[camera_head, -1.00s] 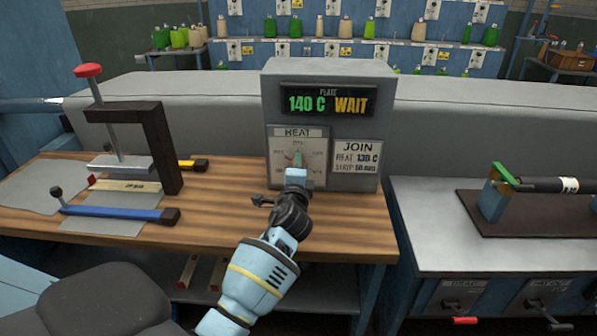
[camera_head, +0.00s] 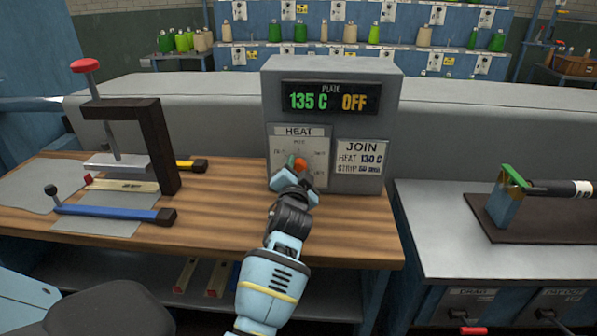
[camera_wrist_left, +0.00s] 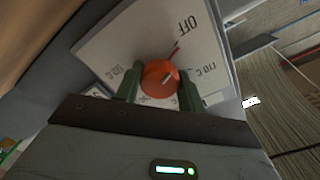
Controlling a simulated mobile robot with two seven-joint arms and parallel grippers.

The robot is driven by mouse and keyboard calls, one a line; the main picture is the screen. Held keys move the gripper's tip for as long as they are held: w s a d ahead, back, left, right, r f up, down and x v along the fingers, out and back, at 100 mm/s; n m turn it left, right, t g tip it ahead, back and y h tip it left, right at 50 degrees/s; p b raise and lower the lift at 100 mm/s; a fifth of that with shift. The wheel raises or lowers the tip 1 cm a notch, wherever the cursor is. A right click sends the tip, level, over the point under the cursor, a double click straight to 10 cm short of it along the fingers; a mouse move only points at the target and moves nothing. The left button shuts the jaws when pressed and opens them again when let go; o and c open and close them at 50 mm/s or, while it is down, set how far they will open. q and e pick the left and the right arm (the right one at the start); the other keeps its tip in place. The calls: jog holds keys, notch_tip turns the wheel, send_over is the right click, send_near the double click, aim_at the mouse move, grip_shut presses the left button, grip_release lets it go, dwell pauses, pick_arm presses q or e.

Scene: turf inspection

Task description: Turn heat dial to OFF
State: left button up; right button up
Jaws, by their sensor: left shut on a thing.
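The grey heat control box (camera_head: 388,100) stands at the back of the wooden bench. Its display (camera_head: 330,101) reads "135 C OFF". The orange-red heat dial (camera_head: 300,164) sits on the HEAT panel (camera_head: 314,146); it also shows in the left wrist view (camera_wrist_left: 158,78). There, a red line on the panel lies close to the OFF mark (camera_wrist_left: 186,27). My left gripper (camera_head: 296,168) is at the panel, its green fingers (camera_wrist_left: 159,88) on either side of the dial and shut on it. My right gripper is not in view.
A clamp press with a red knob (camera_head: 86,66) stands left on the wooden bench (camera_head: 235,225). A blue-handled bar (camera_head: 110,212) lies before it. A sign (camera_head: 361,158) reads JOIN, HEAT 130 C. A metal cabinet (camera_head: 440,215) adjoins at right.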

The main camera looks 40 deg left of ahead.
pick_arm(q)
jog(key=shift+n, duration=0.6)
jog(key=o, duration=1)
jog(key=shift+v, duration=3.9)
